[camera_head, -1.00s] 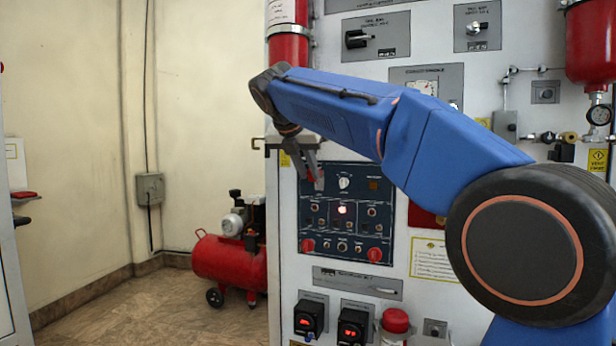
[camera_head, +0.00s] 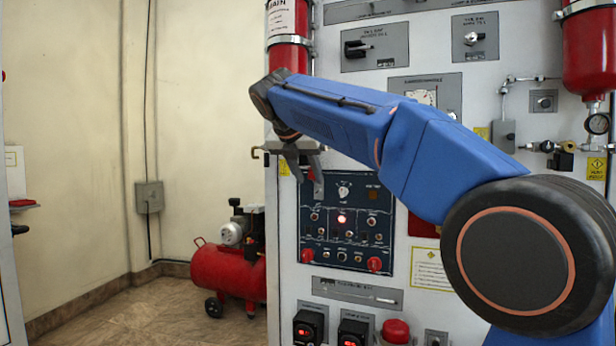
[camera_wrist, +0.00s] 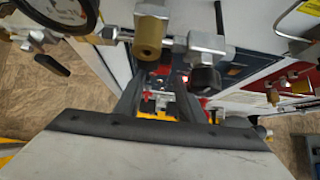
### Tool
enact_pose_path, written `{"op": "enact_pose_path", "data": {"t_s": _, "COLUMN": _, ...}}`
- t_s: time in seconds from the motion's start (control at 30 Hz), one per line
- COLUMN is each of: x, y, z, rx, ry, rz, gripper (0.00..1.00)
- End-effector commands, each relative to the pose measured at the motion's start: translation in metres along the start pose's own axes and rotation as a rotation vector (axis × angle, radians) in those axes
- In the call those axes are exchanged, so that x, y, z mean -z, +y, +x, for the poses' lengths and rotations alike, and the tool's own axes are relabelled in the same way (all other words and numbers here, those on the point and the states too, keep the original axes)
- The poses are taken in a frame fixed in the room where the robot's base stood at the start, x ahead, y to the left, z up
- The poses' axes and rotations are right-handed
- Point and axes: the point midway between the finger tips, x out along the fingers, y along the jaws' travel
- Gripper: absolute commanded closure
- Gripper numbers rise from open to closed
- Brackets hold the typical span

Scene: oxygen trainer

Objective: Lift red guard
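Small red parts sit on the dark blue control panel (camera_head: 346,250): one at its lower left (camera_head: 307,256), one at its lower right (camera_head: 374,264). A small patch of red also shows by my fingertips at the panel's upper left. I cannot tell which is the red guard. My gripper (camera_head: 307,180) hangs from the wrist in front of the panel's upper left corner and partly covers it. In the wrist view, the two dark fingers (camera_wrist: 160,80) stand apart with a gap between them. Red bits of the panel (camera_wrist: 204,102) show just beyond the right finger. Contact is unclear.
Brass and chrome fittings (camera_wrist: 150,30) and a gauge (camera_wrist: 62,10) loom close in the wrist view. A red cylinder (camera_head: 288,50) stands above my gripper. A red compressor (camera_head: 228,270) is on the floor at left. Open floor lies left of the cabinet.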

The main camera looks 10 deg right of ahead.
Motion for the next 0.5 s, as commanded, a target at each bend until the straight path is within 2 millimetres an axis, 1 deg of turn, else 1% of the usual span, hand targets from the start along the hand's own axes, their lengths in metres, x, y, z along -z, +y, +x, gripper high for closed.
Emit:
{"op": "enact_pose_path", "data": {"t_s": 0.27, "x": 0.001, "y": 0.000, "z": -0.003, "rx": 0.000, "ry": 0.002, "rz": -0.001, "gripper": 0.64}}
{"op": "enact_pose_path", "data": {"t_s": 0.37, "x": 0.001, "y": 0.001, "z": -0.012, "rx": 0.000, "ry": 0.002, "rz": -0.001, "gripper": 0.64}}
{"op": "enact_pose_path", "data": {"t_s": 0.5, "x": 0.001, "y": 0.001, "z": -0.035, "rx": -0.001, "ry": 0.001, "rz": -0.001, "gripper": 0.64}}
